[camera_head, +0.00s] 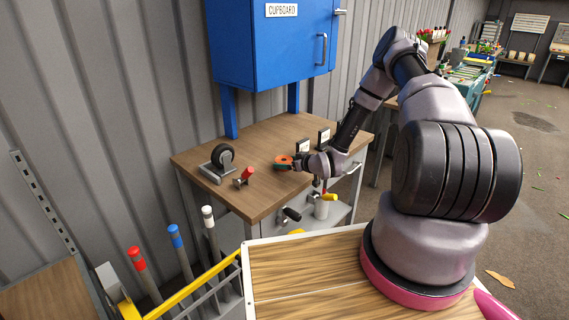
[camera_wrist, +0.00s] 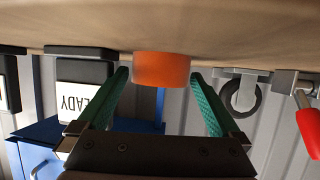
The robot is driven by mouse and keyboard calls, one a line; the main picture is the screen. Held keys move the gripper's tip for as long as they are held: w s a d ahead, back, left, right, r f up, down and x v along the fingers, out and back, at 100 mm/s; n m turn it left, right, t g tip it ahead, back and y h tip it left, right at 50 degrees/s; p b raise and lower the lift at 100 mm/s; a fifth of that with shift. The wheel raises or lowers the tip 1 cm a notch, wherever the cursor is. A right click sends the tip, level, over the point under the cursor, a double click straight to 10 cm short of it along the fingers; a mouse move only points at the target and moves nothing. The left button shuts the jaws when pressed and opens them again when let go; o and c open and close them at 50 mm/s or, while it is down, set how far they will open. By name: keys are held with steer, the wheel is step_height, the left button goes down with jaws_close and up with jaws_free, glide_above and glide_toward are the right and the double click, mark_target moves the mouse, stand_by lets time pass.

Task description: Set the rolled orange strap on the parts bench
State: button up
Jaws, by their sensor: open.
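My gripper (camera_head: 291,164) is open at the strap, coming from the right. The wrist view is upside down. In it the strap (camera_wrist: 162,69) rests on the bench top (camera_wrist: 220,30) between the tips of my gripper's two green fingers (camera_wrist: 160,76). A small gap shows on each side of the strap. Whether this bench is the parts bench cannot be read.
A caster wheel (camera_head: 222,157) and a red-handled tool (camera_head: 246,175) stand left of the strap. Two small signs (camera_head: 303,146) (camera_head: 324,137) stand behind; one reads READY in the wrist view. The front middle of the bench top is bare.

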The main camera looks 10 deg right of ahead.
steer(key=v, duration=1)
steer(key=shift+a, duration=0.1)
